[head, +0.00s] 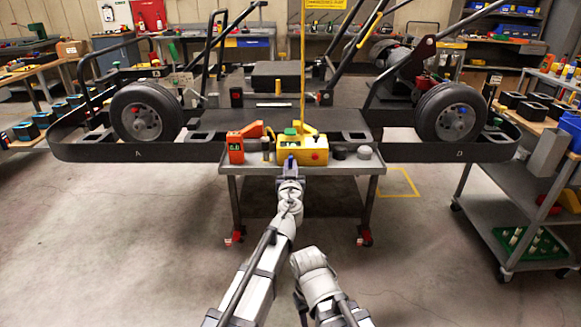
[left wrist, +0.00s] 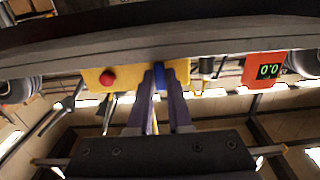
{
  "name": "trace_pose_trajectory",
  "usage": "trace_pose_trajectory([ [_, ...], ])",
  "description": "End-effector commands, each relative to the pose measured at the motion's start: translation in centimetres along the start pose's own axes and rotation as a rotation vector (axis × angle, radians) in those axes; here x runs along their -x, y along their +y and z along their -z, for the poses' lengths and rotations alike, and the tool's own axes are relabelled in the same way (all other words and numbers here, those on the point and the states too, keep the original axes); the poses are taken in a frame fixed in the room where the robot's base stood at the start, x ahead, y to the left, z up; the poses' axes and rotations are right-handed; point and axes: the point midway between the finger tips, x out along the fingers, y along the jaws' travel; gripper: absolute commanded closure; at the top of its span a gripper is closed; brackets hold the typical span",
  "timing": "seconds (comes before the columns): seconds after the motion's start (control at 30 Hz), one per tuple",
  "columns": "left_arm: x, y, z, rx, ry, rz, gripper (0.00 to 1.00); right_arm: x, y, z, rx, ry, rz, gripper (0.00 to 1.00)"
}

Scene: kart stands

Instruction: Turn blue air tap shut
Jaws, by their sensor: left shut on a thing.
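The blue air tap (head: 291,162) is on the front of a yellow control box (head: 322,145) on the trolley in front of the kart. My left gripper (head: 290,170) reaches up to it from below in the head view. In the left wrist view the blue tap (left wrist: 160,76) shows between the two fingers of my left gripper (left wrist: 160,85), which are shut on it. The fingers hide much of the tap, so I cannot tell how far it is turned.
An orange gauge (head: 236,148) with a green display stands left of the box and reads 0.0 in the left wrist view. A red button (head: 316,155) is right of the tap. The kart (head: 180,150) is behind the trolley (head: 345,168). A grey cart (head: 520,190) stands at right.

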Motion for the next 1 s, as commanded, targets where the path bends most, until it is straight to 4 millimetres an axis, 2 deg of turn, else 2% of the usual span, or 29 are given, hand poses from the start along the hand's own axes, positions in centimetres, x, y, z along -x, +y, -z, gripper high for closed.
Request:
trace_pose_trajectory([
  [0.27,0.02,-0.15,0.02,-0.132,0.0,0.0,1.0,0.03,0.0,0.0,0.0,0.0,0.0,0.5],
  [1.0,0.04,-0.76,0.38,-0.824,0.0,0.0,1.0,0.39,0.04,-0.02,0.0,0.0,0.0,0.5],
])
